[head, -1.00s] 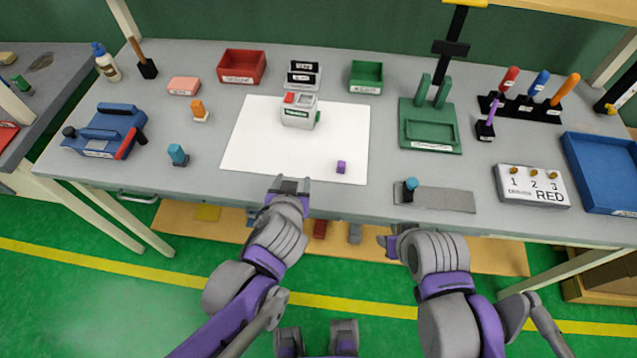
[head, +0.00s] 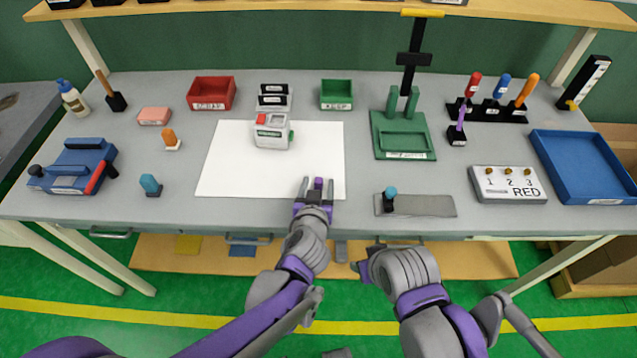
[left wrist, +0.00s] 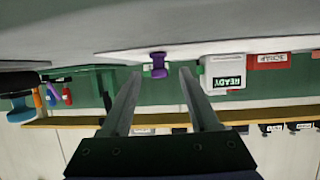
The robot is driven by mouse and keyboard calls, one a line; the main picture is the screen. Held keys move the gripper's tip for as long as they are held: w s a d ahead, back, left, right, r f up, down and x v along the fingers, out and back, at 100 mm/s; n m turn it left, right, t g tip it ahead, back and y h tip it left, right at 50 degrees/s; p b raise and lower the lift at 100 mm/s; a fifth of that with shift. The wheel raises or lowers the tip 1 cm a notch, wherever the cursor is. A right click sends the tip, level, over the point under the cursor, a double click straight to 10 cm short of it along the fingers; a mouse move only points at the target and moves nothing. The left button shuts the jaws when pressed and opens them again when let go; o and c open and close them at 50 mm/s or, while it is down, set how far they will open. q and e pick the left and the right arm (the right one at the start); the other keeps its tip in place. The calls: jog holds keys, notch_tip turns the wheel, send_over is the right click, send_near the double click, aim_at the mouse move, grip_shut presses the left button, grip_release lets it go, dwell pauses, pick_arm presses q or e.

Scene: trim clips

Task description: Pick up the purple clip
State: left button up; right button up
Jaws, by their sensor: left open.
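The purple clip (head: 318,184) is small and stands on the white sheet (head: 225,172) near its front right corner. My left gripper (head: 318,188) is open, with the clip between or just beyond its two fingertips in the head view. In the left wrist view, which is upside down, the clip (left wrist: 158,66) shows past the tips of the open fingers (left wrist: 158,84), roughly centred between them. I cannot tell whether a finger touches it. My right gripper (head: 366,258) is low, in front of the table edge; its jaws are not clear.
A grey and white device (head: 272,132) marked READY stands at the back of the sheet. A grey plate (head: 430,205) with a blue-topped knob lies to the right. A teal-topped peg (head: 150,185) is at left. The sheet around the clip is clear.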

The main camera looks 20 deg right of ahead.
aim_at(319, 182)
pick_arm(q)
jog(key=x, duration=0.3)
jog(key=shift+w+d+f, duration=0.1)
jog(key=shift+w, duration=0.05)
jog(key=shift+c, duration=0.2)
grip_shut()
